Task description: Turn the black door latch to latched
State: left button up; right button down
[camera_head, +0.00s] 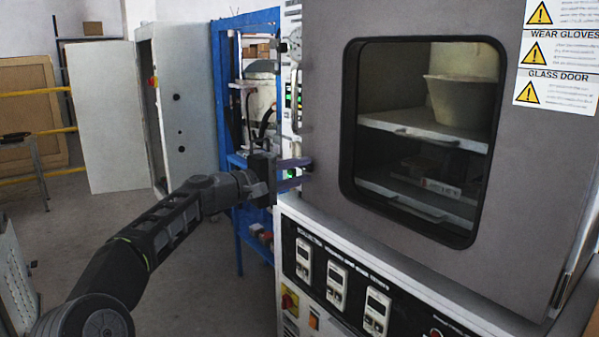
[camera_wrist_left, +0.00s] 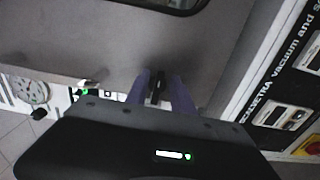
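The grey oven door with a dark window fills the right of the head view. My left gripper (camera_head: 308,171) is at the door's left edge, its two purple fingers one above the other with a gap between them. In the left wrist view the black door latch (camera_wrist_left: 156,89) stands between the fingers of my left gripper (camera_wrist_left: 160,80); I cannot tell whether they touch it. The latch is hidden in the head view. My right gripper is not in view.
The oven's control panel (camera_head: 330,275) with several timers lies below the door. A blue frame (camera_head: 219,90) with equipment stands behind my left wrist. An open grey cabinet (camera_head: 185,110) stands farther back. The floor (camera_head: 205,275) beside my left arm is clear.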

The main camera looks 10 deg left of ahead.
pick_arm(q)
jog(key=shift+o, duration=0.2)
jog(key=shift+a, duration=0.1)
jog(key=b+v, duration=0.1)
jog(key=v, duration=0.6)
jog(key=shift+s, duration=0.3)
jog(key=shift+a, duration=0.15)
